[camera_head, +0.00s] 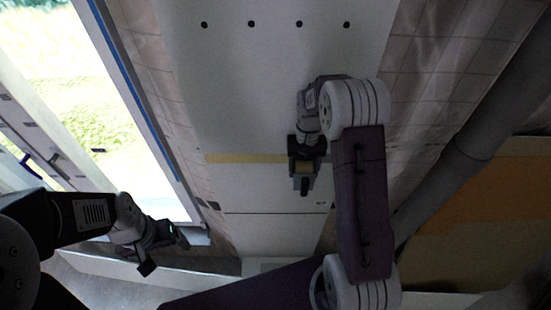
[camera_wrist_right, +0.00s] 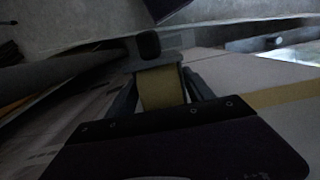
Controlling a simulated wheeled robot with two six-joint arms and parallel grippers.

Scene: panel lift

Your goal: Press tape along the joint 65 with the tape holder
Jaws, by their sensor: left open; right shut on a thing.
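My right gripper (camera_head: 304,158) is shut on the tape holder (camera_head: 304,178), a dark frame with a tan tape roll. In the right wrist view the tan roll (camera_wrist_right: 160,88) sits between the fingers, with a black knob beyond it. The holder is at the white panel (camera_head: 265,90); I cannot tell if it touches. A tan tape strip (camera_head: 240,158) runs across the panel from its left edge to the holder. It also shows in the right wrist view (camera_wrist_right: 280,96). No joint number is readable. My left gripper (camera_head: 165,250) is open and empty, low on the left.
A bright window (camera_head: 90,100) with a blue-edged frame is on the left. A thin seam (camera_head: 270,213) crosses the panel below the tape. Several black dots line the panel's top. A thick grey pipe (camera_head: 475,135) slants along the right, beside orange and tan boards (camera_head: 480,200).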

